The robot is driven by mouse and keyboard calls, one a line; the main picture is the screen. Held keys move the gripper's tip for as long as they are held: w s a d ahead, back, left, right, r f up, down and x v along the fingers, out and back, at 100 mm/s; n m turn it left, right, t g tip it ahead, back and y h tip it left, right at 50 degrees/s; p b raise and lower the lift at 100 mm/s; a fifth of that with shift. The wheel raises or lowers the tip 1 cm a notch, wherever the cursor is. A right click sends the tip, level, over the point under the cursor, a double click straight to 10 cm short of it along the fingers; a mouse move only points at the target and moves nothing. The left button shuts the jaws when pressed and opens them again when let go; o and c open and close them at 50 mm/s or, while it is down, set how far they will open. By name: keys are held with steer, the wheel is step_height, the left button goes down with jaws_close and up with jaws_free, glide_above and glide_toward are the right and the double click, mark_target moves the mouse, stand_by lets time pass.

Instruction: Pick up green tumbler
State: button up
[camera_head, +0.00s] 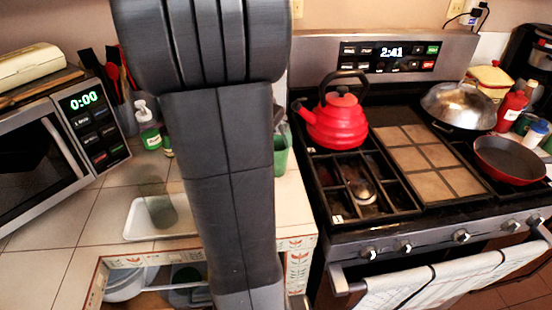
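A translucent, dull green tumbler (160,209) stands upright on a small white tray (135,222) on the tiled counter, left of my arm. A brighter green container (282,156) shows at the right edge of my arm, next to the stove; my arm hides most of it. I cannot tell for sure which of these is the green tumbler meant. My arm rises through the middle of the view and blocks part of the counter. My gripper is not in view.
A microwave (43,160) and a soap bottle (147,125) stand on the counter at left. The stove at right holds a red kettle (336,122), a domed lid (459,103) and a red pan (509,158). Below the counter's front edge, dishes (125,284) show in an opening.

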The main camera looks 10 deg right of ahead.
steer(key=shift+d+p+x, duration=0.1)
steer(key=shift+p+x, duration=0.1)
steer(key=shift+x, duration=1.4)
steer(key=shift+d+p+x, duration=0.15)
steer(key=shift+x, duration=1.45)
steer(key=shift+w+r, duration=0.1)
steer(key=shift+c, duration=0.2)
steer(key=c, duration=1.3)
